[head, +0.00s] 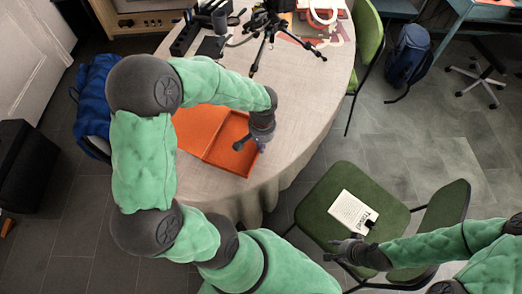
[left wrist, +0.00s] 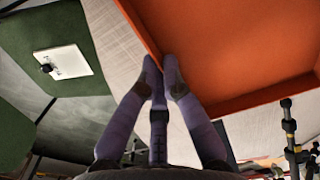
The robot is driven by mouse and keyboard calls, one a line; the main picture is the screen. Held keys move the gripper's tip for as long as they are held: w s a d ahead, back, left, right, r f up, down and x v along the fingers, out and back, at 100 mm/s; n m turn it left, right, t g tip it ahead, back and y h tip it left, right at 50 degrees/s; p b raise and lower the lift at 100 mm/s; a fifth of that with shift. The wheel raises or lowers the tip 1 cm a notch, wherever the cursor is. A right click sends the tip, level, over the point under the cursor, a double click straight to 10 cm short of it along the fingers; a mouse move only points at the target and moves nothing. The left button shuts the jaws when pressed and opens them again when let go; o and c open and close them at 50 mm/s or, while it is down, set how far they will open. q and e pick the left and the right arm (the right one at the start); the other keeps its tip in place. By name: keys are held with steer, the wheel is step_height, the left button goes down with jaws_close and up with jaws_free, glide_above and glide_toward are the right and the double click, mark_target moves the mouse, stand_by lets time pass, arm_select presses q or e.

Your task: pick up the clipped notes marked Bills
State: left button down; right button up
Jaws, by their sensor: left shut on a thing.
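A white pad of notes (head: 352,209) with a black clip lies on the seat of the green chair at the lower right. Its dark lettering looks like "Travel", though it is small; it also shows in the left wrist view (left wrist: 68,62). I see no notes that read Bills. My left gripper (head: 250,146) is at the right edge of an orange tray (head: 196,125) on the round table. In the left wrist view its fingertips (left wrist: 160,66) are closed together at the tray's wall. My right gripper (head: 345,251) is beside the chair, just below the notes; its finger opening is unclear.
The round table (head: 290,120) has a pale cloth with bare room right of the tray. A black tripod (head: 268,28), a grey mug (head: 220,20) and cables stand at its back. Another green chair (head: 368,35) and a blue backpack (head: 410,55) are at the right.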

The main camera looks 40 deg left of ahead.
arm_select(q)
steer(key=shift+w+a+f, duration=0.1)
steer(key=shift+w+f, duration=0.05)
steer(key=shift+f, duration=0.05)
steer(key=shift+w+a+f+b, duration=0.1)
steer(key=shift+f+b, duration=0.45)
steer(key=shift+f, duration=0.35)
steer(key=shift+w+a+f+b, duration=0.1)
steer(key=shift+f+b, duration=0.45)
steer(key=shift+f, duration=0.3)
steer(key=shift+f, duration=0.15)
steer(key=shift+f, duration=0.1)
steer(key=c, duration=1.4)
jaws_free()
step_height(320, 180, up, 12)
steer(key=p, duration=0.4)
steer(key=shift+d+r, duration=0.15)
steer(key=shift+r, duration=0.05)
